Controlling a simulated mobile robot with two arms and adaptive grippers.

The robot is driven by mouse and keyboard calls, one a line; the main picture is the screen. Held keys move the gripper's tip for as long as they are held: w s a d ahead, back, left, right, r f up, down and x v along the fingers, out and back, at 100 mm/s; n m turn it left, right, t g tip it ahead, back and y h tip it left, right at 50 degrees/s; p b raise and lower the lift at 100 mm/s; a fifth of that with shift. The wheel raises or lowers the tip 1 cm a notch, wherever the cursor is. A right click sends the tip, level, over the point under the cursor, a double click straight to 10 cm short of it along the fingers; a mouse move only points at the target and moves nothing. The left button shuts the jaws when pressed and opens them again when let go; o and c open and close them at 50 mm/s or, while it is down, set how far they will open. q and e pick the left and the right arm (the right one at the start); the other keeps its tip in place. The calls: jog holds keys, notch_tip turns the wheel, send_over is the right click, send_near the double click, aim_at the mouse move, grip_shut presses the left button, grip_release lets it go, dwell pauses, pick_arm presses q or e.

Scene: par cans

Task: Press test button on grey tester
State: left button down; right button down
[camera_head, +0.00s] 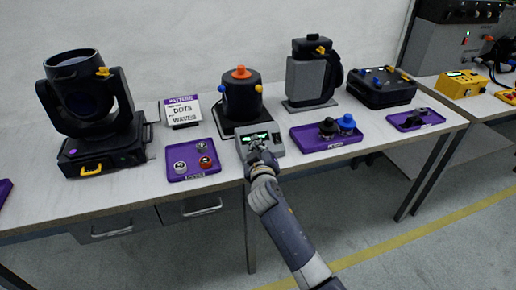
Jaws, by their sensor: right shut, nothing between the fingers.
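The grey tester (276,135) sits near the front edge of the white table, with a small lit green display on its top. My right gripper (257,143) is shut and empty. Its fingertips are over the front of the tester, close to its top face. I cannot tell whether they touch it. The test button cannot be made out, and the gripper covers part of the tester's face. My left gripper is not in view.
A black par can (241,98) with an orange knob stands right behind the tester. Purple trays with small parts lie left (179,176) and right (318,144) of it. A moving-head light (82,150) stands at left. A yellow box (462,86) is on another bench.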

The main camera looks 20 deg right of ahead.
jog(key=shift+f, duration=0.1)
jog(key=shift+w+f+b, duration=0.2)
jog(key=shift+f+b, duration=0.05)
jog(key=shift+b, duration=0.15)
jog(key=shift+d, duration=0.1)
jog(key=shift+w+d+f+b, duration=0.15)
jog(key=shift+f+b, duration=0.2)
jog(key=shift+b, duration=0.1)
jog(key=shift+w+d+f+b, duration=0.1)
jog(key=shift+d+f+b, duration=0.05)
jog(key=shift+f+b, duration=0.25)
dwell(0.5)
jog(key=shift+r, duration=0.1)
jog(key=shift+s+a+r+p, duration=0.2)
jog(key=shift+a+r+p, duration=0.1)
jog(key=shift+p, duration=0.05)
jog(key=shift+s+a+r+p, duration=0.2)
jog(key=shift+a+r+p, duration=0.15)
jog(key=shift+a, duration=0.05)
jog(key=shift+r, duration=0.1)
